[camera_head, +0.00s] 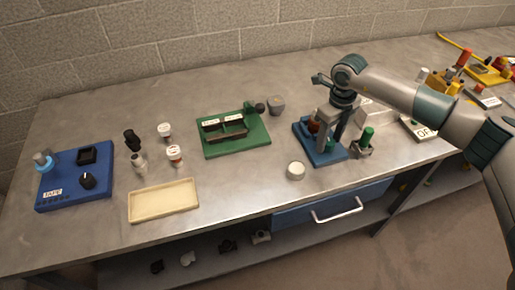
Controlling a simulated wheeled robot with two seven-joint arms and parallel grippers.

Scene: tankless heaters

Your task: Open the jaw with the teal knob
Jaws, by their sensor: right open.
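My right gripper (332,128) reaches in from the right and points down over a blue fixture (328,157) near the middle right of the bench. It is open, and its fingers hide much of the fixture's upper part. A reddish-brown part (313,125) shows beside the fingers. I cannot tell whether they touch the fixture. No clearly teal knob shows on this fixture. A green fixture (235,146) to the left carries dark, labelled jaw-like bars (225,129) and a dark round knob (260,108). My left gripper is not in view.
A green-topped grey piece (365,144) stands close right of the gripper. A white-topped round can (296,171) is in front. A blue board (75,175), small bottles (175,155) and a cream tray (163,201) are at left. The bench's front edge is clear.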

